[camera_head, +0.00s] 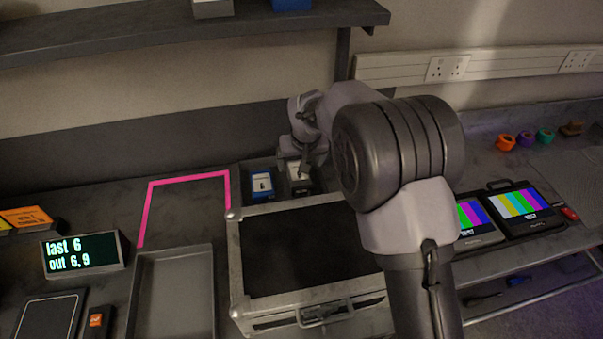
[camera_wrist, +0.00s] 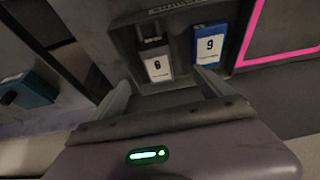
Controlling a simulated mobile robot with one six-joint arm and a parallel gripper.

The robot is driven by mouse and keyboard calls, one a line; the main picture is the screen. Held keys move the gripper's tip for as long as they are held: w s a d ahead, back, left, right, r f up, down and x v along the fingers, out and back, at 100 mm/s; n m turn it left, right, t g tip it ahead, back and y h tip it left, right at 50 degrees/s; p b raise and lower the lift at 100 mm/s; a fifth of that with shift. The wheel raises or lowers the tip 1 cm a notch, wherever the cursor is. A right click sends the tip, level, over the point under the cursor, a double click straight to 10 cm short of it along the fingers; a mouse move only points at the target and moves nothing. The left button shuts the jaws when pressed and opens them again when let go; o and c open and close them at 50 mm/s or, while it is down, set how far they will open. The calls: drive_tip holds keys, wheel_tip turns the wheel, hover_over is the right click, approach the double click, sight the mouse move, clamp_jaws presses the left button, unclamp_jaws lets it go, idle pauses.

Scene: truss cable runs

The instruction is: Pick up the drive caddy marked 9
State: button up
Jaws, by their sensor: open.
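A blue caddy (camera_wrist: 209,45) with a white label sits in the dark bay at upper right in the wrist view; its digit looks like a 9. Beside it on the left is a dark caddy (camera_wrist: 157,63) with a white label; its digit is unclear, perhaps 6 or 8. The wrist view is turned against the head view, where the blue caddy (camera_head: 262,186) stands left of the dark caddy (camera_head: 299,172). My gripper (camera_wrist: 160,77) is open and empty. Its fingers point at the dark caddy, with the blue one beyond the right finger. The head view shows my gripper (camera_head: 303,160) over the dark caddy.
A silver-edged case (camera_head: 236,265) stands in front of the bay. Left are a grey tray (camera_head: 146,295), a pink tape outline (camera_head: 190,178) and a display (camera_head: 84,255) reading "last 6, out 6,9". Two colour-bar screens (camera_head: 520,206) stand right. A shelf (camera_head: 180,30) hangs above.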

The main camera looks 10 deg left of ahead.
drive_tip(key=b, duration=0.1)
hover_over(300, 177)
drive_tip(key=s, duration=0.3)
drive_tip(key=f, duration=0.6)
drive_tip(key=shift+w+d, duration=0.2)
drive_tip(key=shift+w, duration=0.05)
drive_tip(key=x, duration=0.2)
drive_tip(key=b+x, duration=0.2)
drive_tip(key=x, duration=0.1)
drive_tip(key=shift+w+d+f, duration=0.25)
drive_tip(key=shift+w, duration=0.05)
drive_tip(key=shift+s+r, duration=0.1)
drive_tip(key=c, duration=1.9)
